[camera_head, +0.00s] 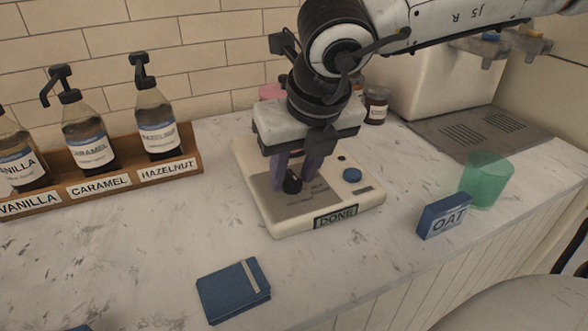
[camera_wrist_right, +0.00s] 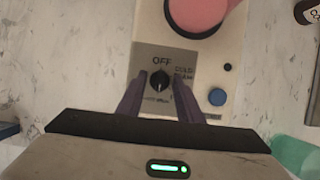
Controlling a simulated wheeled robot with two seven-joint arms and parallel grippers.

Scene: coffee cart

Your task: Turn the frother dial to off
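The frother (camera_head: 262,165) is a cream-coloured base on the counter with a grey panel and a "DONE" sign on its front edge. Its black dial (camera_head: 292,184) also shows in the right wrist view (camera_wrist_right: 159,80), below the word OFF, with COLD FOAM printed to its right. I cannot tell clearly which mark the dial points at. My right gripper (camera_wrist_right: 160,88) points down over the panel, its dark fingers either side of the dial. The fingers stand apart, with a visible gap to the dial in the wrist view. My left gripper is not in view.
A blue button (camera_head: 352,175) sits right of the dial. A pink round thing (camera_wrist_right: 198,12) is on the frother's far end. A blue OAT box (camera_head: 443,216), green cup (camera_head: 487,180) and blue notebook (camera_head: 233,290) stand nearby. Syrup bottles fill a wooden rack (camera_head: 140,176) at left.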

